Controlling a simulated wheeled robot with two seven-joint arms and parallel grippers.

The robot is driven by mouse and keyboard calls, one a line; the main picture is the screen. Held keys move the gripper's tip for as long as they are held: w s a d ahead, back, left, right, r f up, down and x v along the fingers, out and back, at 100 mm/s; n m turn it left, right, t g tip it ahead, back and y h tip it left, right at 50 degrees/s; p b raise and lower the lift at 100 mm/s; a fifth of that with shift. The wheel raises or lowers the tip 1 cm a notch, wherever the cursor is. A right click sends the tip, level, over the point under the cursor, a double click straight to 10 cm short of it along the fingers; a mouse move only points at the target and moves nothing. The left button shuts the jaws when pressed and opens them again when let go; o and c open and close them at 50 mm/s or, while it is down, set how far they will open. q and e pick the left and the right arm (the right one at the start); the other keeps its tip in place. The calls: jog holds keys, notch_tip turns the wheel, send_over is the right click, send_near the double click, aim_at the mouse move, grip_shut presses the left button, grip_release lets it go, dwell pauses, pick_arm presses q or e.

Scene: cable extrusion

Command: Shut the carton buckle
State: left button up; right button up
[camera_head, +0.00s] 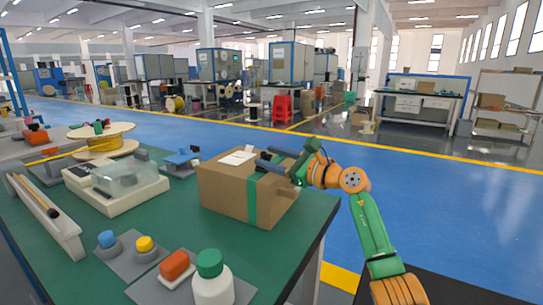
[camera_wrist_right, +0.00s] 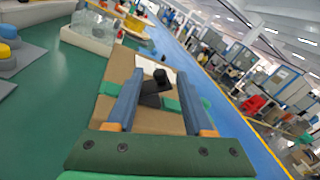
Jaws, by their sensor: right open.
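A brown cardboard carton (camera_head: 225,192) stands on the green table, with a green strap (camera_head: 252,203) down its front side. My right gripper (camera_head: 266,160) is over the right part of the carton's top, its arm coming in from the right. In the right wrist view a black buckle (camera_wrist_right: 153,90) lies on the carton (camera_wrist_right: 120,75) along the green strap (camera_wrist_right: 107,88). The two blue-grey fingers of my open right gripper (camera_wrist_right: 160,80) stand apart on either side of the buckle. Whether the fingers touch the carton, I cannot tell. My left gripper is not in view.
A white bottle with a green cap (camera_head: 212,282), a red block (camera_head: 174,265) and blue and yellow buttons (camera_head: 145,244) are at the table's front. A clear-covered machine (camera_head: 118,182) and a cable spool (camera_head: 101,140) stand left of the carton. The table's right edge is close to the carton.

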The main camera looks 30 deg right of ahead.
grip_shut()
jog(key=shift+r+p, duration=0.1)
jog(key=shift+p, duration=0.3)
jog(key=m+p, duration=0.1)
jog(key=p, duration=0.1)
jog(key=d+m+p, duration=0.1)
jog(key=m+p, duration=0.1)
jog(key=shift+w+g+p, duration=0.2)
jog(key=shift+g+p, duration=0.2)
jog(key=shift+w+d+f+m+p, duration=0.1)
jog(key=shift+f+m+p, duration=0.25)
jog(key=shift+m+p, duration=0.7)
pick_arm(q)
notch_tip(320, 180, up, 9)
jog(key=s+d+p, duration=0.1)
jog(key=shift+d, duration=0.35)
pick_arm(e)
jog(key=shift+w+d+f+m+g, duration=0.1)
jog(key=shift+f+m+g, duration=0.3)
jog(key=shift+m, duration=0.55)
